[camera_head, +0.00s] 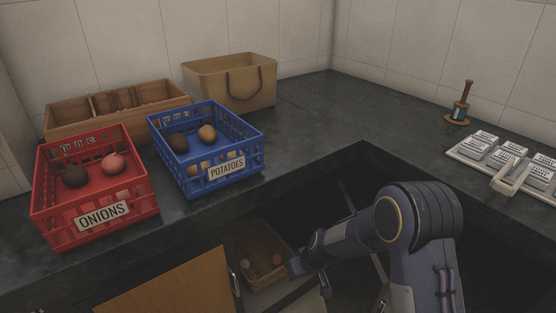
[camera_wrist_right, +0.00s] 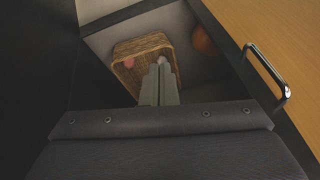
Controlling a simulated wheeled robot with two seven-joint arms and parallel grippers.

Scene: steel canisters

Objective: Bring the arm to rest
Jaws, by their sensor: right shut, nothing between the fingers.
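My right arm reaches from the lower right of the head view down toward the open space below the counter. My right gripper (camera_head: 296,267) is small and partly dark there, beside a wicker basket (camera_head: 243,268). In the right wrist view the gripper's fingers (camera_wrist_right: 162,66) are together and empty, above the same wicker basket (camera_wrist_right: 118,77). My left gripper is not in view.
An open wooden door (camera_head: 165,285) with a metal handle is close to the gripper.

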